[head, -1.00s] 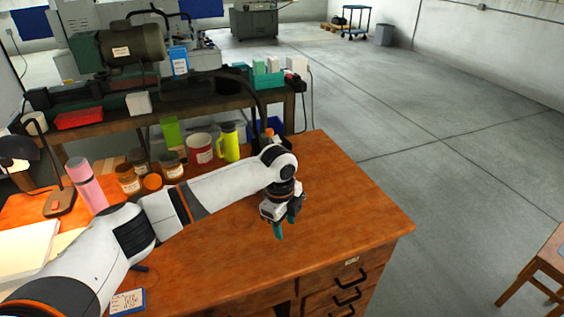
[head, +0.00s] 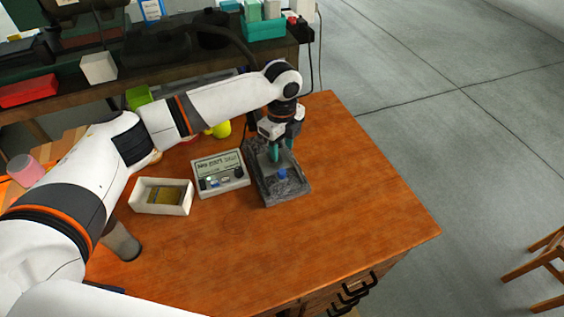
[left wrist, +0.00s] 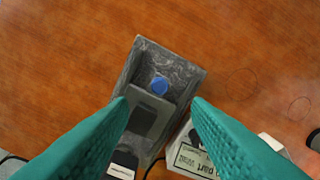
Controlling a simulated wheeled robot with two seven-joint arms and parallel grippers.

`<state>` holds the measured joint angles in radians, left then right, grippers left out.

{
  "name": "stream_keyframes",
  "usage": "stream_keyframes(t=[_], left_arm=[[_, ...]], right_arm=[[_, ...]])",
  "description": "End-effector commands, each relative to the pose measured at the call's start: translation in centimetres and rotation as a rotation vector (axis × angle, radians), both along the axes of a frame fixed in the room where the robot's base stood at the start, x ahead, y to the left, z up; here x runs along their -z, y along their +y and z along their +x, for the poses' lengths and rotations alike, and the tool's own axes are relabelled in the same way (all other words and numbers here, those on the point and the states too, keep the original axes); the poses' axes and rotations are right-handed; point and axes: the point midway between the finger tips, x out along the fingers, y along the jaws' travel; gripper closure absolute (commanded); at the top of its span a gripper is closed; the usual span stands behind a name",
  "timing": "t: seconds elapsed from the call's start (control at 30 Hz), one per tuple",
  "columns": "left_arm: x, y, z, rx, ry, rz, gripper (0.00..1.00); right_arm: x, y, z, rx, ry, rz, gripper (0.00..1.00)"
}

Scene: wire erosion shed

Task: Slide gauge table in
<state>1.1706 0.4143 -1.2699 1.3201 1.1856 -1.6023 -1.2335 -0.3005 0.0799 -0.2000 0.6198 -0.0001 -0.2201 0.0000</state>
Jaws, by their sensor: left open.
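A dark grey stone-like gauge base (head: 291,190) stands on the wooden desk, with a blue round piece (head: 283,174) towards its near end. In the left wrist view the base (left wrist: 182,70) lies ahead of the fingers, with the blue piece (left wrist: 160,85) on it and a lighter grey plate (left wrist: 152,103) beside that piece. I take this plate to be the gauge table. My left gripper (head: 281,154) points down over the gauge, its teal fingers apart and empty; its open fingers also show in the left wrist view (left wrist: 160,108). Contact cannot be told. My right gripper is out of view.
A readout box (head: 221,172) stands left of the gauge, and a white open box (head: 161,196) is farther left. A dark cylinder (head: 121,243) and a pink-topped bottle (head: 25,169) are near my arm. The desk (head: 360,200) is clear to the right.

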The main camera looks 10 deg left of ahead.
Motion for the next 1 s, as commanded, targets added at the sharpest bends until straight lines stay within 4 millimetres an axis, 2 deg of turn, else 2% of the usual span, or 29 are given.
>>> stream_keyframes(t=[0.3,0.5,0.87,0.9,1.0], left_arm=[[6.3,0.0,-0.1,-0.001,0.003,0.001,0.56],[8.7,0.0,0.0,0.0,0.002,0.001,0.56],[9.4,0.0,0.0,0.0,0.0,0.0,0.56],[9.4,0.0,0.0,0.0,0.0,0.0,0.57],[9.4,0.0,0.0,0.0,0.0,0.0,0.74]], right_arm=[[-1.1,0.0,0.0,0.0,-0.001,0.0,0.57],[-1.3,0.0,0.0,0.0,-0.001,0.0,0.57],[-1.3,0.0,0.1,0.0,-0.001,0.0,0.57],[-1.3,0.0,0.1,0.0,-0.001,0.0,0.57],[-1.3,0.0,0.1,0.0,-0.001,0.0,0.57]])
